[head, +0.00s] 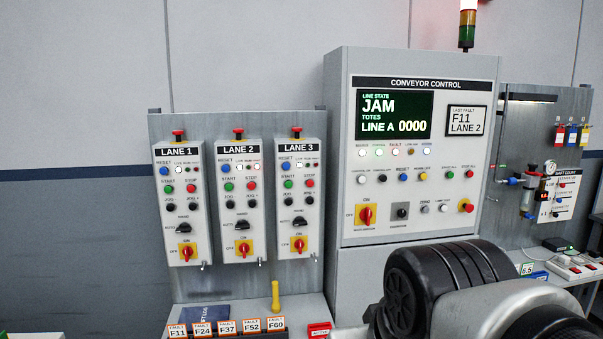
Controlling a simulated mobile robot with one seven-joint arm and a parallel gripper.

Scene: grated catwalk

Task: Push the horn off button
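The conveyor control cabinet (345,200) stands right of centre in the head view. Its upper row of buttons runs white, black, blue, yellow, green, red from left to right. The yellow button (423,177) is fourth in that row, and the small label above it appears to read HORN OFF. It is in plain sight, with nothing in front of it. My arm fills the lower right, below the panel's lower controls and apart from the yellow button. My gripper's fingers are not in view.
Left of the cabinet are three lane boxes, LANE 1 (184,205), LANE 2 (240,205) and LANE 3 (297,205). The cabinet's screen (394,115) reads JAM. A red-yellow rotary switch (366,215) and a red-yellow emergency stop (466,207) sit below the button row.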

